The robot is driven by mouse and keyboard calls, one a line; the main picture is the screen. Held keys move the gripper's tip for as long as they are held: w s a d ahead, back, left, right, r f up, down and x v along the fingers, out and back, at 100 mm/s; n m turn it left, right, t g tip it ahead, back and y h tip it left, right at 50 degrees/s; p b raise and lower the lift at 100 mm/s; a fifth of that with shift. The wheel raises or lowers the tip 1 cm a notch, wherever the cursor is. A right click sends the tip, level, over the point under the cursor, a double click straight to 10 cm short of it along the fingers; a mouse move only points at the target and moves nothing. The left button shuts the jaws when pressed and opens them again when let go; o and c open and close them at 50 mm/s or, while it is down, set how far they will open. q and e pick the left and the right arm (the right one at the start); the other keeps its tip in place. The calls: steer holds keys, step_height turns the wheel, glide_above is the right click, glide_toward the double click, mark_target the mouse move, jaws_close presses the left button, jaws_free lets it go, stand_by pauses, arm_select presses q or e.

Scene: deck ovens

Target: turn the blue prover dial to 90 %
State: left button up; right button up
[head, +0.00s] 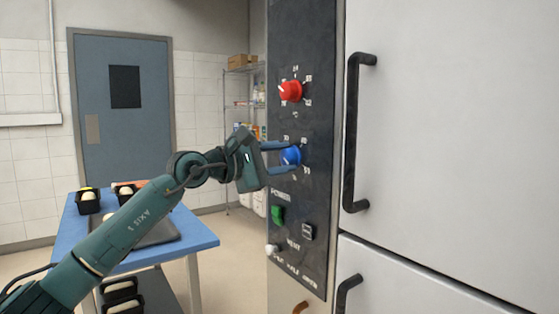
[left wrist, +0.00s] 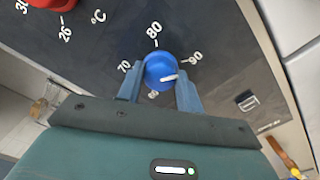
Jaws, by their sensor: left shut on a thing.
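The blue prover dial (head: 291,155) sits on the dark control panel (head: 300,50), below a red dial (head: 291,91). In the left wrist view the blue dial (left wrist: 158,67) has 70, 80 and 90 printed around it and a % sign below. Its white pointer mark is at the lower right of its face, toward the 90 side, seemingly a little below the 90 tick; the exact reading is hard to tell. My left gripper (head: 281,157) is shut on the blue dial, one finger on each side, also seen in the left wrist view (left wrist: 159,84). My right gripper is not in view.
A green power switch (head: 277,214) and a small black switch (head: 308,232) are below the dial. A long black door handle (head: 351,135) stands out to the right of the panel. A blue table (head: 205,240) with dough tins is at the left.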

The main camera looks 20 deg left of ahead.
arm_select(q)
steer(key=shift+r, duration=0.25)
steer(key=o, duration=1)
steer(key=shift+w+d+f, duration=0.1)
steer(key=shift+w+f, duration=0.05)
steer(key=shift+f, duration=0.05)
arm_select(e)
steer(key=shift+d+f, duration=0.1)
arm_select(q)
steer(key=shift+s+a, duration=0.2)
steer(key=b+v, duration=0.2)
steer(key=v, duration=1)
steer(key=shift+s+a+b, duration=0.2)
steer(key=shift+s+b, duration=0.1)
steer(key=shift+b, duration=0.1)
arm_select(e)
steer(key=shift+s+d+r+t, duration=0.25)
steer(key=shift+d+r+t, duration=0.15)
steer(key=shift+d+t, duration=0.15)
